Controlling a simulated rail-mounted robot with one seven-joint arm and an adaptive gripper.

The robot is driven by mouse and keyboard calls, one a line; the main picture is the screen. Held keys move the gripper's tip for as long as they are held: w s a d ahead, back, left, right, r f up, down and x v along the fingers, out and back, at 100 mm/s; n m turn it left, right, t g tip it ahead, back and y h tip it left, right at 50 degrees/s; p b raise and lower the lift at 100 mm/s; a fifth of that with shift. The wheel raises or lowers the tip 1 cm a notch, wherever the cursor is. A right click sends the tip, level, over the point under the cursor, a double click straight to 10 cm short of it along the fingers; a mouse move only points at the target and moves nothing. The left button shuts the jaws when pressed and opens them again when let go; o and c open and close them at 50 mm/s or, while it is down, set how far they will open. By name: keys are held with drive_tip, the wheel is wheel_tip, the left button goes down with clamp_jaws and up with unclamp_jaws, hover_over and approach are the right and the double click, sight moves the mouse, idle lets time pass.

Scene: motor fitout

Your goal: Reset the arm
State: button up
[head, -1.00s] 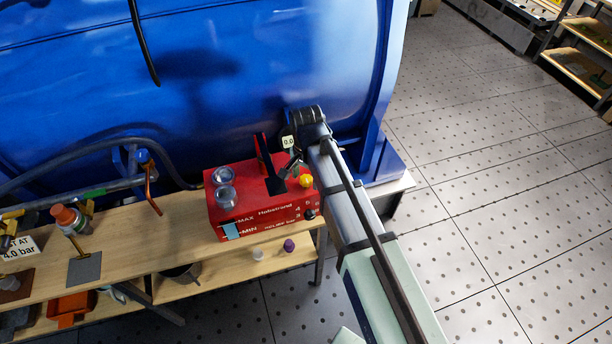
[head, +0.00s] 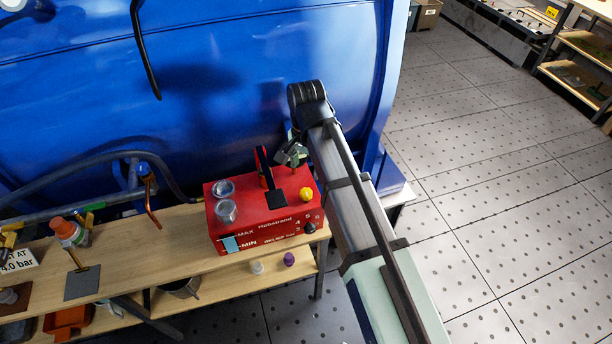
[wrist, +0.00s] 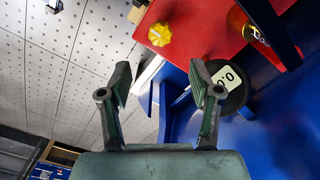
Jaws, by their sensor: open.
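My gripper (head: 291,155) hangs beside the back right of the red unit (head: 252,228), close to the blue tank wall (head: 215,95). In the wrist view my gripper (wrist: 164,82) has its two dark fingers spread wide, with nothing held between them. A yellow knob (wrist: 160,34) on the red unit shows beyond the fingertips, apart from them. It also shows in the head view (head: 306,194). My forearm hides part of the tank's right side in the head view.
The red unit stands on a wooden bench (head: 185,240), with two clear-topped cylinders and a black upright part (head: 266,170) on top. A dark hose (head: 60,182) runs behind the bench. Tiled floor (head: 480,190) is open at right.

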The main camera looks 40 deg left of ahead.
drive_tip(key=shift+r, duration=0.7)
